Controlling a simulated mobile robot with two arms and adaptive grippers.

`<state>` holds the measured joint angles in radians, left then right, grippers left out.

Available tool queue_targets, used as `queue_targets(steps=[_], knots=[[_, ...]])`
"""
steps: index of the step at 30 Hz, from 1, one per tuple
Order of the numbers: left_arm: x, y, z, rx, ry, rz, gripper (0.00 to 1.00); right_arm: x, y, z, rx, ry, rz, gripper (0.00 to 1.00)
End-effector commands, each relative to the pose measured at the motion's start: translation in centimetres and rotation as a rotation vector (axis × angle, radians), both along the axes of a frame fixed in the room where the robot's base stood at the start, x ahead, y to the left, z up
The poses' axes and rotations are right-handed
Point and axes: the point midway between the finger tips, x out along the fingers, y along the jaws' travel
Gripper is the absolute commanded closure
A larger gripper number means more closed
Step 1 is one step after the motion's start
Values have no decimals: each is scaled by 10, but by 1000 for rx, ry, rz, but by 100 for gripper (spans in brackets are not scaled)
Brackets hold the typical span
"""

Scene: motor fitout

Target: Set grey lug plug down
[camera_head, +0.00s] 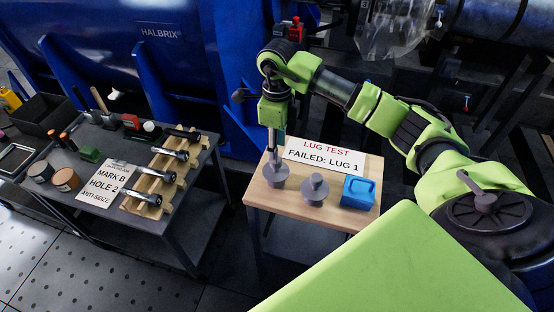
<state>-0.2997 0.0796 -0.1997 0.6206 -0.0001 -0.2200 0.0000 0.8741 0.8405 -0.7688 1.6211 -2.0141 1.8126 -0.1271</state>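A grey lug plug (275,175), with a wide round base, is at the left of the small wooden-topped table (282,204). My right gripper (273,148) points straight down over it, its narrow fingers together at the plug's top; it looks shut on this plug. The plug's base is at or very close to the table top; I cannot tell whether it touches. A second grey lug plug (313,190) stands upright just to the right. My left gripper is not in view.
A blue block-like case (358,192) sits at the table's right. A "LUG TEST FAILED: LUG 1" sign (330,153) stands behind. A cart (180,229) at left holds a wooden rack (131,205) with several bolts, and tins. A blue machine (115,45) stands behind.

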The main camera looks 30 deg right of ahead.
Motion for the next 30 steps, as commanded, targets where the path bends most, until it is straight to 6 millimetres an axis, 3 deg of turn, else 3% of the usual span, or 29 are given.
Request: queue_targets(steps=[3,9,27,30], knots=[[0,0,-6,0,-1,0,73,1,-1,23,-1,-6,-1,61],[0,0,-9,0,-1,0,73,1,0,46,0,-3,-1,61],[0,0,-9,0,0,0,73,0,0,49,1,1,0,61],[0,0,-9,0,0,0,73,1,9,46,26,-6,11,61]])
